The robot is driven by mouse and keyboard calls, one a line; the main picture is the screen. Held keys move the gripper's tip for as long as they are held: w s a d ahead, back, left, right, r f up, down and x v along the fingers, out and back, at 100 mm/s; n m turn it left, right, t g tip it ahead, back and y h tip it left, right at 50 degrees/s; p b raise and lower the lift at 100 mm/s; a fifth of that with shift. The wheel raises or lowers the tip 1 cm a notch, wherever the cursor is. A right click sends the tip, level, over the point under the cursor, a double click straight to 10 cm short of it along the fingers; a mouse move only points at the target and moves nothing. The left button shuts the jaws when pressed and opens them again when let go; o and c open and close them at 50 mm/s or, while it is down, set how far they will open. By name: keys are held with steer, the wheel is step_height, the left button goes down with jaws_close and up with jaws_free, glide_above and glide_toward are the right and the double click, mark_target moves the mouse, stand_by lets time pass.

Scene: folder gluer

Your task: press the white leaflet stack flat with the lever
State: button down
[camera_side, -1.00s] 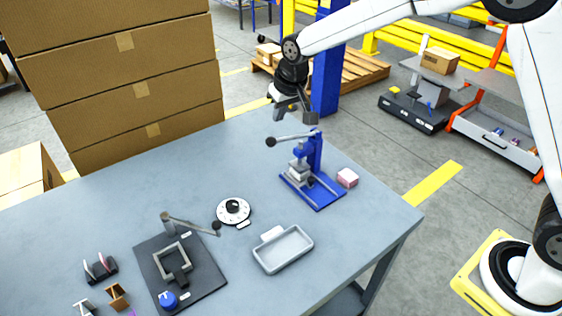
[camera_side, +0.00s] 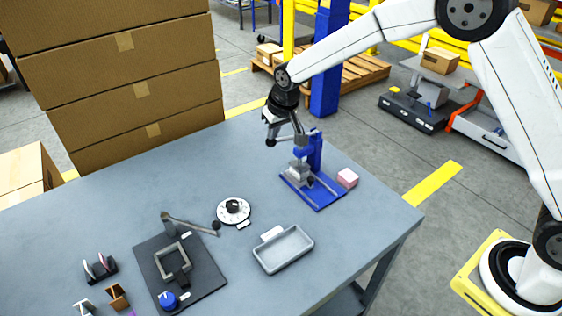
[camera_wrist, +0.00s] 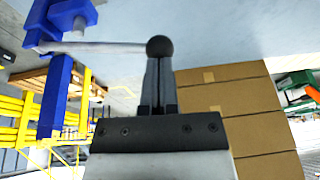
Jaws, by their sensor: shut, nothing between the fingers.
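The blue lever press (camera_side: 315,150) stands near the back right of the table. Its lever (camera_side: 287,139) reaches out to the left and ends in a dark ball knob (camera_side: 270,142). In the wrist view the knob (camera_wrist: 159,46) lies right at the tips of my gripper (camera_wrist: 158,62). My gripper is shut and empty, at the knob in the side view (camera_side: 273,135); I cannot tell whether it touches. A small white-grey stack (camera_side: 298,170), seemingly the leaflets, sits on the press base (camera_side: 318,193) under the ram, partly hidden by the press parts.
A pink block (camera_side: 347,178) lies right of the press. A grey tray (camera_side: 283,250), a round dial (camera_side: 233,211) and a dark plate with a second lever fixture (camera_side: 180,270) stand nearer the front. Stacked cardboard boxes (camera_side: 125,90) rise behind the table's left part.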

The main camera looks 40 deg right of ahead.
steer(key=shift+f, duration=0.1)
steer(key=shift+s+a+f, duration=0.1)
steer(key=shift+a+f, duration=0.2)
steer(key=shift+f, duration=0.55)
steer(key=shift+a+f, duration=0.25)
steer(key=shift+f, duration=0.6)
steer(key=shift+s+a+f, duration=0.1)
steer(key=shift+a+f, duration=0.2)
steer(key=shift+f, duration=0.55)
steer(key=s+a+r, duration=0.1)
steer(key=s+r, duration=0.1)
steer(key=r, duration=0.5)
steer(key=s+a+r, duration=0.2)
steer(key=r, duration=0.5)
steer(key=shift+d+f, duration=0.1)
steer(key=shift+d, duration=0.05)
steer(key=s+d+f, duration=0.2)
steer(key=s+d, duration=0.2)
steer(key=s, duration=0.3)
steer(key=s+d+f, duration=0.3)
steer(key=s+d, duration=0.2)
steer(key=s, duration=0.3)
steer(key=s+d+f+g, duration=0.1)
steer(key=s+d+f, duration=0.2)
steer(key=s+d, duration=0.2)
steer(key=s, duration=0.3)
steer(key=shift+s+h, duration=0.25)
steer(key=shift+h, duration=0.05)
